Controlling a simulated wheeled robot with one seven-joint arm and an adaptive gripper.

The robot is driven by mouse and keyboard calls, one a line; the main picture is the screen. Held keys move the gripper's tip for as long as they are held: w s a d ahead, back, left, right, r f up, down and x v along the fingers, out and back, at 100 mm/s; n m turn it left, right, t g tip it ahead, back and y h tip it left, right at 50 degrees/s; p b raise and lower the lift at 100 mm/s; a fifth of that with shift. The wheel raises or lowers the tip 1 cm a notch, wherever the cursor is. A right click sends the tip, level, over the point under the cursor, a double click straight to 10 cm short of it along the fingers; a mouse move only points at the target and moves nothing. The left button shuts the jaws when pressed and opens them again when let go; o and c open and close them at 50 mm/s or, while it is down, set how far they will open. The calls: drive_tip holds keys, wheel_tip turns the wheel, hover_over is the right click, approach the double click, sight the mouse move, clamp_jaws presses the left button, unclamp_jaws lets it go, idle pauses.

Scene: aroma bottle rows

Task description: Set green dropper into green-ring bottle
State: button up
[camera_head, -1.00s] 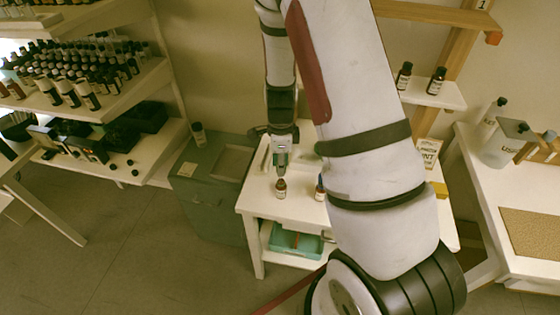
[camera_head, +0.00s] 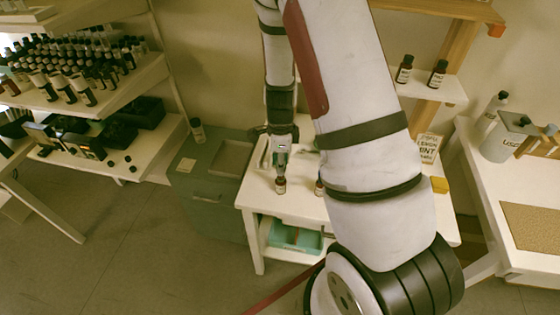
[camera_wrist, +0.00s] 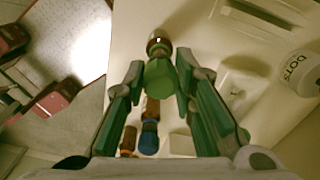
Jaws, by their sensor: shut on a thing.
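My gripper (camera_wrist: 160,88) is shut on the green dropper (camera_wrist: 160,82), which sits between its two fingers in the wrist view. A small brown bottle (camera_wrist: 158,43) is right at the dropper's far end; the dropper hides part of it, and I cannot tell whether the dropper is inside its neck. In the head view my gripper (camera_head: 280,160) points down directly over this bottle (camera_head: 280,187), which stands upright on the white table (camera_head: 300,208). The green ring is not clearly visible.
A blue-topped bottle (camera_wrist: 148,138) and an orange-topped bottle (camera_wrist: 128,141) are near the gripper in the wrist view. Another bottle (camera_head: 319,188) is partly hidden by my arm. A teal tray (camera_head: 296,238) is on the shelf below. A white tub (camera_wrist: 298,72) stands to the right.

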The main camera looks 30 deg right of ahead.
drive_tip(key=shift+f+b, duration=0.4)
drive_tip(key=shift+f, duration=0.7)
drive_tip(key=o, duration=0.7)
drive_tip(key=shift+r+p, duration=1.3)
drive_tip(key=shift+r, duration=2.25)
